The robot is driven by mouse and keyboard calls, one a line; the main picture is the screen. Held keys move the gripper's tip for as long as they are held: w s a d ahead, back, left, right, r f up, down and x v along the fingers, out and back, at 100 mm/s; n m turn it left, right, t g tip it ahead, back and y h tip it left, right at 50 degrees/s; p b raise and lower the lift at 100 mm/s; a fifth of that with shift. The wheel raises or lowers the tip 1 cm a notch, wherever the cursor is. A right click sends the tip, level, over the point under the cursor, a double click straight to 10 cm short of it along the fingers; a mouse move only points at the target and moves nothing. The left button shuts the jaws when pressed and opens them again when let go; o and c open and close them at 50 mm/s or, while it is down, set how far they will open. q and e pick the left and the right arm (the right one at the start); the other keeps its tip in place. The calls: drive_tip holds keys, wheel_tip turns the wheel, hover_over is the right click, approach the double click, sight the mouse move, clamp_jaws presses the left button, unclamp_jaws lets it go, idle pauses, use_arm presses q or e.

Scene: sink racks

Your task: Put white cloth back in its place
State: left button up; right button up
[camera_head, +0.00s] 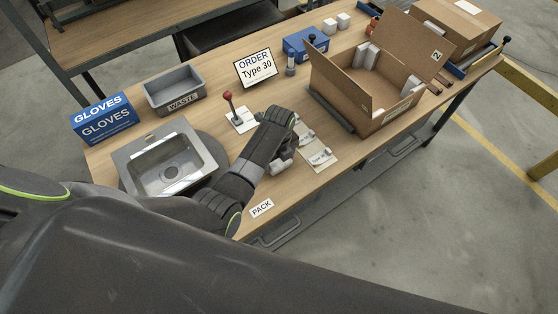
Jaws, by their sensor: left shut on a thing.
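My left gripper (281,163) is over the middle of the wooden table, near its front edge, beside a beige labelled mat (322,158). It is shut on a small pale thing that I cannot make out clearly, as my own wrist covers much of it. I cannot pick out a white cloth for certain. My right gripper is not in view.
A grey WASTE bin (175,92) and a blue GLOVES box (104,119) stand at left. A red-knobbed lever (229,100) and ORDER sign (256,67) are behind the gripper. An open cardboard box (338,87) stands right. The PACK label (261,208) marks the front edge.

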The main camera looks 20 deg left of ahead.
sight(279, 161)
use_arm(q)
drive_tip(key=shift+f, duration=0.95)
drive_tip(key=o, duration=0.9)
drive_tip(key=shift+o, duration=0.2)
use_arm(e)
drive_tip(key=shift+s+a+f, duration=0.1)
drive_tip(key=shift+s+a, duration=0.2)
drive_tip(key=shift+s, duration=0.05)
use_arm(q)
wheel_tip(279, 161, up, 12)
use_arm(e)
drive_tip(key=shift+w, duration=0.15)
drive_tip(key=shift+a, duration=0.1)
